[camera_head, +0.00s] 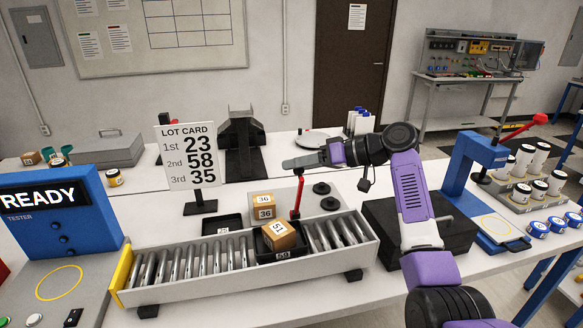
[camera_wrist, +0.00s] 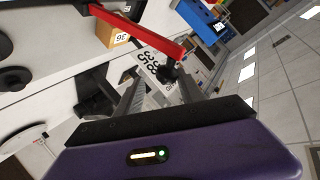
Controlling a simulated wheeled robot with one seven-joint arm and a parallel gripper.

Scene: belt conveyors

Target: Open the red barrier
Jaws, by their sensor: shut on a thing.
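The red barrier (camera_head: 298,197) is a thin red bar standing upright at the far side of the roller conveyor, beside a box in a black tray. My gripper (camera_head: 300,162) is at its upper end, reaching in from the right. In the wrist view the red barrier (camera_wrist: 140,32) runs from upper left to a dark end piece between the two fingers of my gripper (camera_wrist: 165,82). The fingers are shut on that end, which they partly hide in the head view.
A lot card (camera_head: 187,158) stands at left. A black block (camera_head: 380,220) and blue press (camera_head: 465,160) stand at right.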

